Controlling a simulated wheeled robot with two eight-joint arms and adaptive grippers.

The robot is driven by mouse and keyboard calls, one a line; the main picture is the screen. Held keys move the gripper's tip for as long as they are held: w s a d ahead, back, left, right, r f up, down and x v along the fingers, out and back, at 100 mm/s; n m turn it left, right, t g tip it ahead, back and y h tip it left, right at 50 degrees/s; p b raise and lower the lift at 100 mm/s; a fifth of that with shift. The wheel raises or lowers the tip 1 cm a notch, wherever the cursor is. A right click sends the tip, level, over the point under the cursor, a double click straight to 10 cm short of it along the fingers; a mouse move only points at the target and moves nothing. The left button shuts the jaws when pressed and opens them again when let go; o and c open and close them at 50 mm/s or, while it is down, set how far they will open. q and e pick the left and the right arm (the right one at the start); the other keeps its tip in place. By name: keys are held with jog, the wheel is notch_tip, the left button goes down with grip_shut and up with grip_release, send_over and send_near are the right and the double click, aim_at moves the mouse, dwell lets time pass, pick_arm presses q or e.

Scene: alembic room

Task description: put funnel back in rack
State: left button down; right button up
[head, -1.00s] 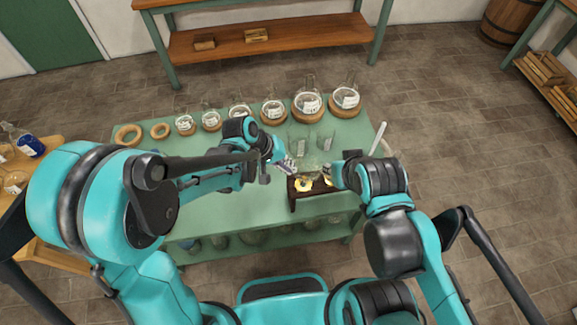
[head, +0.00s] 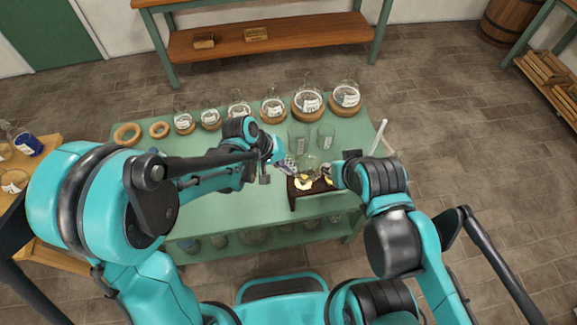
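The rack (head: 293,200) is a low dark wooden stand with yellowish round parts on top, at the front right of the green table. A clear glass shape, probably the funnel (head: 309,161), shows faintly just behind the rack between my grippers. My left gripper (head: 291,167) is at the rack's left end, close to the glass. My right gripper (head: 327,173) is over the rack's right part, mostly hidden by its own arm. Both are too small to tell whether they are open or shut, or touch the glass.
Clear beakers (head: 326,137) stand just behind the rack. Round flasks on cork rings (head: 308,103) line the table's back edge, with empty rings (head: 127,134) at left. A white rod (head: 379,137) leans at the right edge. The table's (head: 225,205) front left is clear.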

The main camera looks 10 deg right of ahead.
pick_arm(q)
jog(key=shift+d+f+b, duration=0.15)
jog(key=shift+f+b, duration=1.75)
dwell(2.4)
dwell(0.4)
jog(key=c, duration=1.6)
grip_release()
jog(key=shift+c, duration=0.2)
jog(key=shift+r, duration=0.1)
notch_tip(320, 180, up, 7)
jog(key=p, duration=0.5)
